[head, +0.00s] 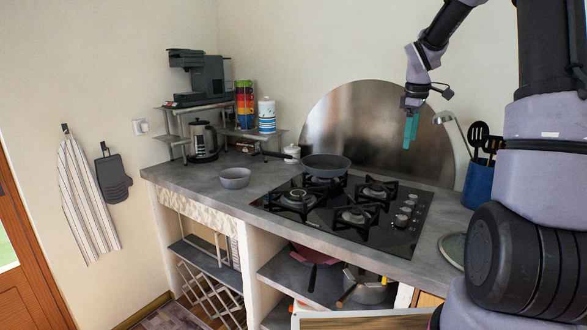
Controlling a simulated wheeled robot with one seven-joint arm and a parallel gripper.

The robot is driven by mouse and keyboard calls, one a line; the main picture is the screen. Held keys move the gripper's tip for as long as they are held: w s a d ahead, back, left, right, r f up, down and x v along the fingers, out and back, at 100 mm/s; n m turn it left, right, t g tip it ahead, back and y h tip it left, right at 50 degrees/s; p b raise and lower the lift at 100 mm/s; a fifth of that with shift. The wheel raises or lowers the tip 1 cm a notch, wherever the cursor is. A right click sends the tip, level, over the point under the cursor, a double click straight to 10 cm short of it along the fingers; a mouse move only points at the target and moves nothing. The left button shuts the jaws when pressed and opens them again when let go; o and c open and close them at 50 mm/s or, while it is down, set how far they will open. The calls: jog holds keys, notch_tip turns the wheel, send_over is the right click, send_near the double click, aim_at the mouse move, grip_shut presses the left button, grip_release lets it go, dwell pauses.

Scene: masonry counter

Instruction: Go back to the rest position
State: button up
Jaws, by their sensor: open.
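My gripper (410,128) has teal fingers and points down from my arm at the upper right. It hangs in the air in front of the round metal backsplash (345,125), above the gas stove (345,215). Nothing shows between its fingers, and it touches nothing that I can see. From this angle the gap between the fingers is hard to see.
A dark pan (326,165) sits on a back burner. A grey bowl (235,178) stands on the counter (185,182) left of the stove. A blue utensil holder (478,185) stands at the right. A coffee machine (205,75) is on a raised shelf. The air around my gripper is free.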

jog(key=s+a+r+m+t+y, duration=0.1)
jog(key=s+a+r+m, duration=0.2)
jog(key=s, duration=0.6)
jog(key=s+a+r+m+t, duration=0.2)
jog(key=s+a+r+m, duration=0.2)
jog(key=s+m, duration=0.3)
jog(key=s+a+r+m+t+y, duration=0.1)
jog(key=s+a+r+m, duration=0.3)
jog(key=s, duration=0.9)
jog(key=shift+r+m+t+y, duration=0.3)
jog(key=shift+r+m+t, duration=0.15)
jog(key=shift+t, duration=0.25)
grip_shut()
